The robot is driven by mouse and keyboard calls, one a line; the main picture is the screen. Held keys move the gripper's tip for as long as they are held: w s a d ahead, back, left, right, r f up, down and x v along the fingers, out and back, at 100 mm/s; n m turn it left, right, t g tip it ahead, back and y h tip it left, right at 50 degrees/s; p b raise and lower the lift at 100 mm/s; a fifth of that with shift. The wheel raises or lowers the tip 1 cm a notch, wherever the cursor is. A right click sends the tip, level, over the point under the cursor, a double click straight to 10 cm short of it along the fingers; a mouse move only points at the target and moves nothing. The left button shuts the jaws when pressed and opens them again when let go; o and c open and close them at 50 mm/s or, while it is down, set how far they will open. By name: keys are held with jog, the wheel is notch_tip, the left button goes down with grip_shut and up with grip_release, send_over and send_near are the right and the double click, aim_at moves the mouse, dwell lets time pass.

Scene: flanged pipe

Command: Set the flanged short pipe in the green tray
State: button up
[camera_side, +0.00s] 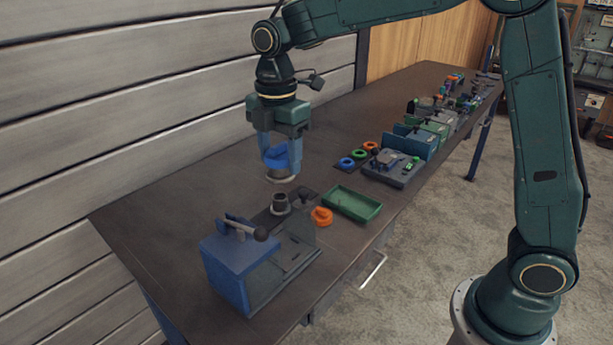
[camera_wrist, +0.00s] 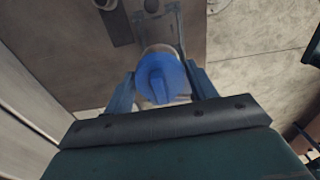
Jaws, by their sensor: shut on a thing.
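My gripper (camera_side: 280,165) is shut on a blue-topped flanged piece (camera_side: 275,157), held upright above the table. A pale round flange shows below its fingers. In the wrist view, the piece's blue round top (camera_wrist: 160,77) with a raised bar sits between the two fingers, with a pale ring around part of it. The green tray (camera_side: 372,214) lies on the table to the right of and below my gripper, and looks empty. A grey short cylinder with a wider base (camera_side: 280,204) stands on a dark pad below my gripper.
A blue fixture (camera_side: 228,273) with a ball-ended lever and a clear panel stands at the near table end. An orange knob-like piece (camera_side: 322,216) lies between it and the tray. Coloured rings (camera_side: 359,154) and several fixtures line the table farther back.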

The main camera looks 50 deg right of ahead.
jog(key=shift+r, duration=0.2)
jog(key=shift+r, duration=2.75)
jog(key=d+f+m, duration=0.2)
jog(key=d+f, duration=0.2)
jog(key=d, duration=0.4)
jog(key=s+d+f+m, duration=0.1)
jog(key=d+f+m, duration=0.1)
jog(key=d+f, duration=0.3)
jog(key=s+d+f+m, duration=0.1)
jog(key=d+f, duration=0.3)
jog(key=d, duration=0.7)
jog(key=shift+d+f+m, duration=0.25)
jog(key=shift+f+m, duration=0.15)
jog(key=shift+m, duration=0.2)
jog(key=shift+f, duration=0.15)
jog(key=shift+f, duration=1.05)
jog(key=shift+f, duration=1.7)
